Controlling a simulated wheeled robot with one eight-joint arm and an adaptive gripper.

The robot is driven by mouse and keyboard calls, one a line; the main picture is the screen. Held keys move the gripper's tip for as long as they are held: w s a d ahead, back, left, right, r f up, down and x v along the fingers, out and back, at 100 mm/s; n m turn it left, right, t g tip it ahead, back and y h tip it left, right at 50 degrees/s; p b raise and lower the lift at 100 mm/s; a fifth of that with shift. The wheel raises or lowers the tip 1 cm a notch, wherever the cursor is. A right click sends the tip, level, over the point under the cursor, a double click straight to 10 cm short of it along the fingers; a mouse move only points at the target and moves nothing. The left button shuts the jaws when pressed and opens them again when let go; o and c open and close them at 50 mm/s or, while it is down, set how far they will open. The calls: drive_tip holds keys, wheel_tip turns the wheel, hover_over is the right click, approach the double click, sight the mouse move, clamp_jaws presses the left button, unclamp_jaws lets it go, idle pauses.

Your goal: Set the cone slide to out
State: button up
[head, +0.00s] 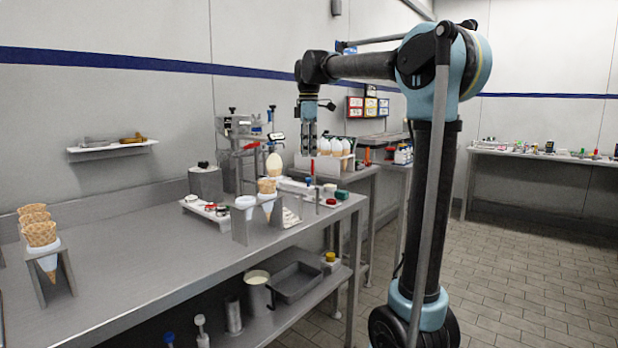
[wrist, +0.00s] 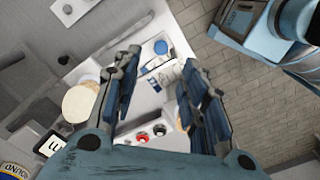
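I cannot pick out with certainty which part is the cone slide, or read its setting. A bench device with a red lever (head: 249,146) stands at the back of the steel table in the head view. In the wrist view a white panel (wrist: 178,42) with a blue knob (wrist: 160,47) lies below my fingers, and a red button (wrist: 141,138) sits nearer the palm. My gripper (head: 309,152) points down above the far end of the table. Its two fingers are spread apart in the wrist view (wrist: 160,62), with nothing visibly held between them.
A stand (head: 240,228) holding a cone (head: 267,186) is on the table near its right edge. Stacked waffle cones (head: 40,233) stand at the left. The table's middle (head: 150,255) is clear.

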wheel_tip(320, 180, down, 9)
drive_tip(key=shift+f, duration=0.2)
drive_tip(key=shift+c, duration=0.3)
clamp_jaws()
